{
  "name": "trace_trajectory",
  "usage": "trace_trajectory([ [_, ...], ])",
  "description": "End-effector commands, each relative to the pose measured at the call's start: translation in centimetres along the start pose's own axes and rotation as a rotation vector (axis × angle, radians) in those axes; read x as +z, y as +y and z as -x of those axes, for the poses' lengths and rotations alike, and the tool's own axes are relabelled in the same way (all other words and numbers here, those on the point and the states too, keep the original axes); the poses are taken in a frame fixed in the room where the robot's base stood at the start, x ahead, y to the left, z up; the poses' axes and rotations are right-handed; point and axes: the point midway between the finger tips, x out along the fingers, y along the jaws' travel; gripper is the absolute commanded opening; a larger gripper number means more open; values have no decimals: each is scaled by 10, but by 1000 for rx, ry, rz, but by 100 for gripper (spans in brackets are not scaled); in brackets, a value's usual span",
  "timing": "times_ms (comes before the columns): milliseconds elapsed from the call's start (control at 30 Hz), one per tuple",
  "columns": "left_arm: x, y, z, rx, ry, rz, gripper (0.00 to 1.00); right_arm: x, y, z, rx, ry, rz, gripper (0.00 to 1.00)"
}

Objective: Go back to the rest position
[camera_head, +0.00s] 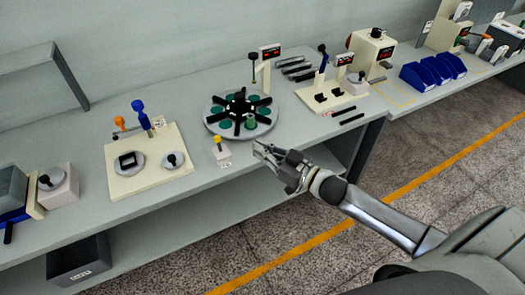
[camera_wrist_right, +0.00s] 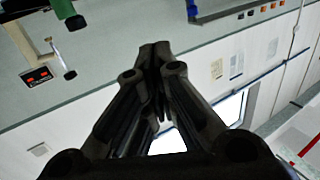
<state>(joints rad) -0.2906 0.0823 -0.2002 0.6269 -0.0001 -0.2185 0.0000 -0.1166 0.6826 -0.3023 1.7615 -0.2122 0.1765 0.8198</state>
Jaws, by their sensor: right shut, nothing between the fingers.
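My right gripper (camera_head: 262,150) reaches in from the lower right in the head view. It is near the front edge of the workbench (camera_head: 215,185), just right of a small white block with a yellow knob (camera_head: 221,152). In the right wrist view the fingers of my right gripper (camera_wrist_right: 155,50) are closed together with nothing between them. My left gripper does not show in either view.
A round turntable with green discs and black arms (camera_head: 240,117) sits behind the gripper. A cream board with orange and blue handles (camera_head: 150,165) is at left. Blue bins (camera_head: 433,70) stand at back right. Floor in front of the bench is open.

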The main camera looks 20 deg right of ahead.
Motion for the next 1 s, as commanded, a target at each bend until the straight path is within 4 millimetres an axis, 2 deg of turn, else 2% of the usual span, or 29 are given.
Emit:
trace_trajectory([
  [200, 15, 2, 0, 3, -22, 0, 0, -2, 0, 3, 0, 1, 1, 0],
  [567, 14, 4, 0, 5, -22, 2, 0, -1, 0, 2, 1, 0, 1, 0],
  [667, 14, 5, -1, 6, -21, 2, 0, 9, 4, 3, 16, -15, -1, 0],
  [767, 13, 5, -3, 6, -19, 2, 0, 43, 17, 8, 70, -69, -5, 0],
  [867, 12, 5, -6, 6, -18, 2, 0, 104, 34, 21, 155, -171, -12, 0],
  [1000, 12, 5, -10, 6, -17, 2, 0, 206, 46, 58, 268, -361, -23, 0],
])
